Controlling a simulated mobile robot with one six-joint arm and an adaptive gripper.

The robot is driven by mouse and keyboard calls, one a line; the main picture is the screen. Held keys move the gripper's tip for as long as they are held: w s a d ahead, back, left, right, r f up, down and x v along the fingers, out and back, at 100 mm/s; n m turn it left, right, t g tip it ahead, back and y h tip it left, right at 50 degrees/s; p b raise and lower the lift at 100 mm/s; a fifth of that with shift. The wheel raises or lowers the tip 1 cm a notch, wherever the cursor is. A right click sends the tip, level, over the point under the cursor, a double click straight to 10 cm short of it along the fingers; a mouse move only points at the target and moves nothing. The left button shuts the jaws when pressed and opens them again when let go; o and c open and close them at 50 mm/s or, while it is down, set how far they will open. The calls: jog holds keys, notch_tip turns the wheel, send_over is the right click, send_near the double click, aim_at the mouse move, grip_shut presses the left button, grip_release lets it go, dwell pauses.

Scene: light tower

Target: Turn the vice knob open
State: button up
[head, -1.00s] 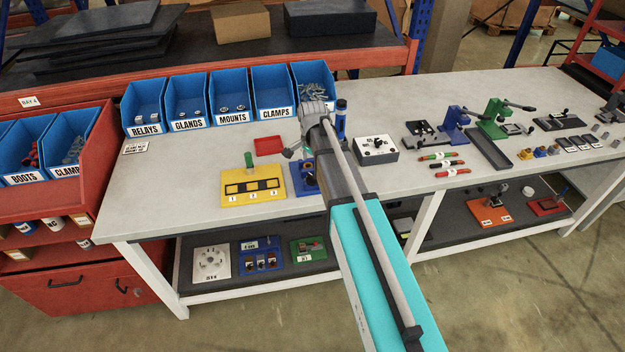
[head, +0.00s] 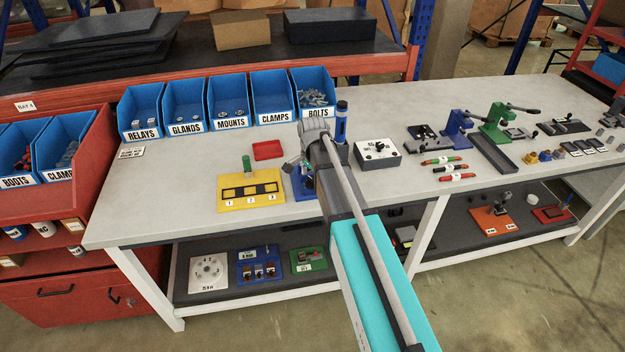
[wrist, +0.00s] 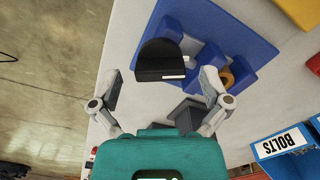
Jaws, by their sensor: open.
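A blue fixture (head: 303,190) stands near the bench's front edge beside a yellow plate, partly hidden by my arm in the head view. In the wrist view its blue base (wrist: 235,40) fills the upper middle, with grey parts and an orange ring (wrist: 228,76) on it. A black half-round piece (wrist: 160,62) with a white mark shows between my fingertips; I cannot tell for sure that it is the vice knob. My gripper (wrist: 161,82) is open, one finger to each side of the black piece, with no clear contact. In the head view my gripper (head: 295,163) is small and partly hidden.
The yellow numbered plate (head: 235,205) with a green peg lies left of the fixture, a red tray (head: 267,150) behind it. A white-topped box (head: 377,153) stands to the right. Blue bins (head: 312,95) line the back. The bench's left front is clear.

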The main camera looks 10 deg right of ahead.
jog(key=shift+c, duration=0.2)
jog(key=c, duration=1.1)
